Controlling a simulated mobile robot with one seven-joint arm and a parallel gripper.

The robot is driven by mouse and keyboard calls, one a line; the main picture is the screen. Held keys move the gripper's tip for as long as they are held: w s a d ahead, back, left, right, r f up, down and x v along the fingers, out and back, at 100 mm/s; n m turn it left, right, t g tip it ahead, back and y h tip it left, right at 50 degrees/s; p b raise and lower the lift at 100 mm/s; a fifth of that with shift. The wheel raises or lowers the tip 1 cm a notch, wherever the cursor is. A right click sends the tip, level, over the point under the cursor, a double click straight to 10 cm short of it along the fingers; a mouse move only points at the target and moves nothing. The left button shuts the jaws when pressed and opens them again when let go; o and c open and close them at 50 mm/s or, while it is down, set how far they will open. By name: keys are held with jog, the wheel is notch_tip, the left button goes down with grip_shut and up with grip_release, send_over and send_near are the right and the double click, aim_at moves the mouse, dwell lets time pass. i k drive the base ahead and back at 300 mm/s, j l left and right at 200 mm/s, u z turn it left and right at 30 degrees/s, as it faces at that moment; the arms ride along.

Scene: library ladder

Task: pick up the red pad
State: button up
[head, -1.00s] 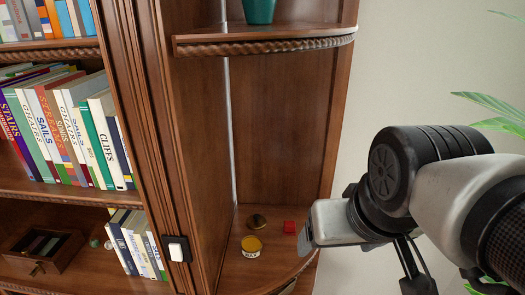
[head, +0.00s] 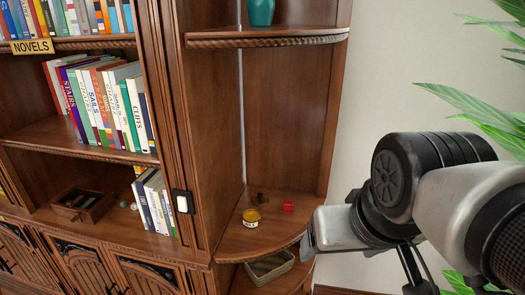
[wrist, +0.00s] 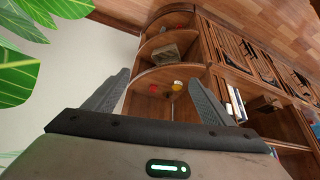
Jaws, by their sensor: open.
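The red pad (head: 287,207) is a small red block lying on the rounded corner shelf (head: 235,240), right of a yellow tin (head: 251,217). A dark brass-coloured round item (head: 260,199) sits behind the tin. In the wrist view the red pad (wrist: 153,88) and the yellow tin (wrist: 177,86) show small and far off, between the two fingers. My gripper (wrist: 160,98) is open and empty, well apart from the pad. In the head view my gripper (head: 308,240) is in front of and right of the shelf, its fingers mostly hidden.
An upper corner shelf (head: 270,38) with a teal vase (head: 261,12) is above the pad. A basket (head: 269,266) is on the shelf below. A bookcase upright with a white switch (head: 183,203) stands left. Plant leaves (head: 490,110) hang at right.

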aim_at(288, 208)
jog(key=k, duration=0.35)
jog(key=k+z, duration=0.1)
jog(key=z, duration=0.25)
jog(key=k+z, duration=0.1)
jog(key=z, duration=0.25)
jog(key=k+l+z, duration=0.1)
jog(key=z, duration=0.25)
jog(key=i+j+z, duration=0.15)
jog(key=j+z, duration=0.2)
jog(key=i+j+z, duration=0.15)
jog(key=j+z, duration=0.15)
jog(key=i+j, duration=0.1)
jog(key=j, duration=0.3)
jog(key=i+j, duration=0.1)
jog(key=j, duration=0.65)
jog(key=i, duration=0.05)
